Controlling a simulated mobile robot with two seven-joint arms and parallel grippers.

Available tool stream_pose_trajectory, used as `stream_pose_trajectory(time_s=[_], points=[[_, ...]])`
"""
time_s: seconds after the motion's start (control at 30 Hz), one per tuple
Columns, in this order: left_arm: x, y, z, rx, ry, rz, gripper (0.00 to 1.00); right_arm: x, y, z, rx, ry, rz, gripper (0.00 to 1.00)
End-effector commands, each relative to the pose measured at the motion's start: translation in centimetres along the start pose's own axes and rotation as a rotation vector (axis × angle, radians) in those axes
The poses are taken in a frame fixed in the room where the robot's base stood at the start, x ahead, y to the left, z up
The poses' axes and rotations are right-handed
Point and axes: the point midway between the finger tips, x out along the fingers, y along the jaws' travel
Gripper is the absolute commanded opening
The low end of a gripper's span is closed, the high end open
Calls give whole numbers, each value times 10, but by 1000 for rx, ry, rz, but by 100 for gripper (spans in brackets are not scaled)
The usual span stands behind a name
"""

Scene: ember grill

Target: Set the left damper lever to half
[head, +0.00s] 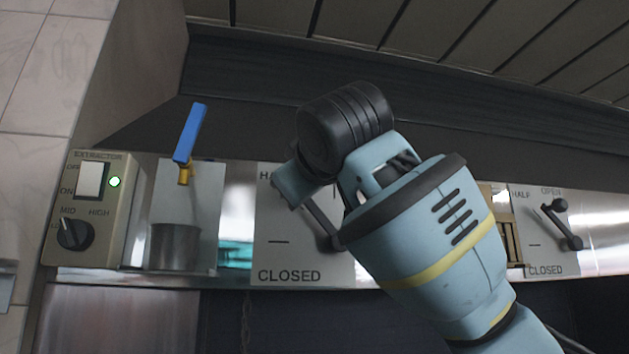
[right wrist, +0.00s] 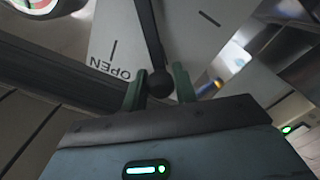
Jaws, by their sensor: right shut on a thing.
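The left damper panel (head: 290,245) is a pale plate with a CLOSED label at its bottom and a partly covered HALF label at its upper left. Its black lever (head: 322,220) leans up and left from the pivot. In the right wrist view, the lever (right wrist: 149,35) ends in a round knob (right wrist: 160,84), lying between the OPEN mark (right wrist: 113,47) and another tick mark (right wrist: 209,18). My right gripper (right wrist: 159,88) has its green fingers on both sides of the knob and is shut on it. My arm hides part of the panel in the head view. My left gripper is not in view.
A second damper panel (head: 540,257) with its own black lever (head: 565,225) is at the right. At left are an extractor switch box (head: 100,215), a blue-handled valve (head: 190,132) and a metal pot (head: 174,247). A dark hood recess lies above.

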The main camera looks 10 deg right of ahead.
Motion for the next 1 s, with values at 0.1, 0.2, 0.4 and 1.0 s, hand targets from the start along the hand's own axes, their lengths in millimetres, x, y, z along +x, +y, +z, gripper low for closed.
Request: stream_pose_trajectory(time_s=[0.1,0.2,0.4,1.0], points=[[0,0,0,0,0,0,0,0,-6,0,-40,0,-3,0],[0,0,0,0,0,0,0,1,-8,0,-62,0,-3,0],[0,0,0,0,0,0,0,1,-10,1,-78,0,-3,0],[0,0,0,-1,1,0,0,0,-9,1,-77,-1,-2,48]])
